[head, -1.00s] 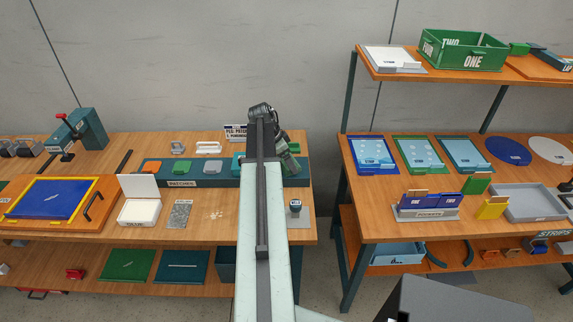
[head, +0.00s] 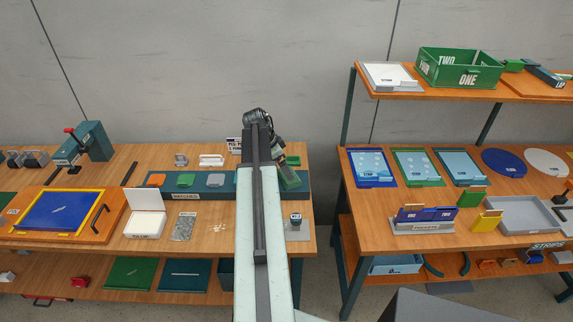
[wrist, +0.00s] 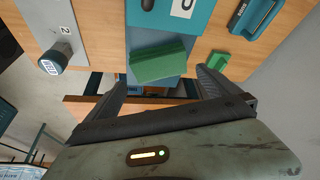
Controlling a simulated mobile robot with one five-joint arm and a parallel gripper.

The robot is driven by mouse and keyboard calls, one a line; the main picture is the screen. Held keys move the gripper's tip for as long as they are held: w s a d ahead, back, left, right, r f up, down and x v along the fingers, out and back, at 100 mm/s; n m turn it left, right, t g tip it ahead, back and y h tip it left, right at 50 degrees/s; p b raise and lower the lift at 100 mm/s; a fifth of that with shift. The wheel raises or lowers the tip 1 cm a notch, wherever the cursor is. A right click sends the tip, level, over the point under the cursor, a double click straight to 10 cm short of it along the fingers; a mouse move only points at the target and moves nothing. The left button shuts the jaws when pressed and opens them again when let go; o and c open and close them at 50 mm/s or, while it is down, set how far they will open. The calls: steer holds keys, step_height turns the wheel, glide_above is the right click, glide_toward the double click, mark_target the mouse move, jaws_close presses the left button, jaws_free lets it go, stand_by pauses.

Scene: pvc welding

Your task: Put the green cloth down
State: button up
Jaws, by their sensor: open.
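The green cloth (wrist: 160,62) looks like a folded green block in the wrist view. It lies flat on the right end of the teal strip (wrist: 152,25), turned slightly to the strip. My gripper (wrist: 162,82) is open, its two dark fingers spread wide with nothing between the tips. The cloth is just beyond the fingertips; I cannot tell the exact height gap. In the head view my gripper (head: 285,172) is over the right end of the same strip and mostly hides the cloth.
A smaller green block (wrist: 217,62) lies behind the strip. A stamp (wrist: 50,65) stands on a grey plate in front of it. Orange (head: 155,180), green (head: 186,180) and grey (head: 215,180) patches sit farther left on the strip. The bench's right edge is close to my gripper.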

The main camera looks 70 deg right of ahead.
steer(key=p+v, duration=0.4)
steer(key=v, duration=0.2)
steer(key=shift+r, duration=0.35)
steer(key=shift+a, duration=0.1)
steer(key=w+a+f+n+t, duration=0.1)
steer(key=w+a+n, duration=0.6)
steer(key=w+a, duration=0.65)
steer(key=w+a+f+n+t, duration=0.15)
steer(key=w+a+n, duration=0.45)
steer(key=w+a, duration=0.75)
steer(key=a+n+y, duration=0.3)
steer(key=a+n, duration=1.1)
steer(key=a, duration=2.2)
steer(key=shift+w+a+t, duration=0.25)
steer(key=shift+w+t, duration=0.05)
steer(key=shift+t, duration=0.15)
